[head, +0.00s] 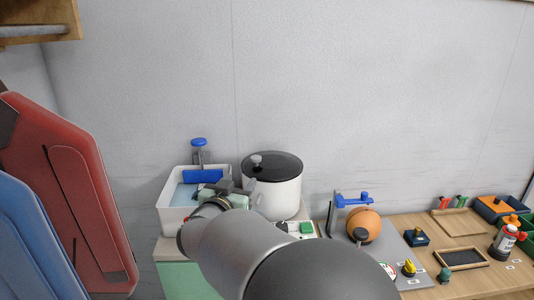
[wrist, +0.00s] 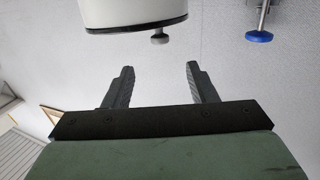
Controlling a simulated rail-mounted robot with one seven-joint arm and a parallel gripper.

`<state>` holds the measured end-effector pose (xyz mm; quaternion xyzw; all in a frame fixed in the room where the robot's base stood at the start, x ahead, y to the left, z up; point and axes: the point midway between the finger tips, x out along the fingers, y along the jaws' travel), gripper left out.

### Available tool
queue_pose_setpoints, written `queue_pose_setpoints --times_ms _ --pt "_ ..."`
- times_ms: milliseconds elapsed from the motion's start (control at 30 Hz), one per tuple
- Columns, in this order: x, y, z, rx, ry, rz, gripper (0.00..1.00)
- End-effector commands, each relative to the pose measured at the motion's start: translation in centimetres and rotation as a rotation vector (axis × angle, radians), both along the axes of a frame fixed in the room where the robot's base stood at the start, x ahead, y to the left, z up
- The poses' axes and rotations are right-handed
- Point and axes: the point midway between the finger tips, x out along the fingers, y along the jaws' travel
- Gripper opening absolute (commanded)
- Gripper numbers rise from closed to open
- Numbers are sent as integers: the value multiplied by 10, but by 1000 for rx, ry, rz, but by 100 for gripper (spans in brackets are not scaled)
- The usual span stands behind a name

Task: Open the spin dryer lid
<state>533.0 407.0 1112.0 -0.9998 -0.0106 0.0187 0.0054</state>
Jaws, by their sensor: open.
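The spin dryer (head: 275,197) is a white drum standing on the counter right of the basin in the head view. Its dark round lid (head: 285,166) lies flat on top, with a grey knob (head: 256,160) at the lid's left side. In the wrist view, which appears upside down, the dryer (wrist: 115,12), the dark lid edge (wrist: 125,29) and the knob (wrist: 160,38) show at the top. My gripper (wrist: 160,77) is open and empty, its two fingers apart and the knob beyond the gap. In the head view my gripper is by the dryer's left side, partly hidden by my arm.
A white basin (head: 172,199) with a blue item (head: 203,177) stands left of the dryer. A blue-topped tap (head: 199,143) rises behind it and shows in the wrist view (wrist: 259,36). An orange ball (head: 363,225) and several small items occupy the right side. The wall above is clear.

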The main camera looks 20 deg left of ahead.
Motion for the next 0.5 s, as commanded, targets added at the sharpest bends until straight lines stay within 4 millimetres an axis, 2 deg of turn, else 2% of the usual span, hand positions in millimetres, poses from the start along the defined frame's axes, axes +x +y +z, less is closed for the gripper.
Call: queue_pose_setpoints --times_ms 100,200,367,500 --pt "-8 9 2 -12 -35 -41 52" --pt "-3 9 2 -14 -39 -51 52" --pt "22 7 3 -14 -40 -51 52" --pt "53 6 3 -14 -40 -51 52"
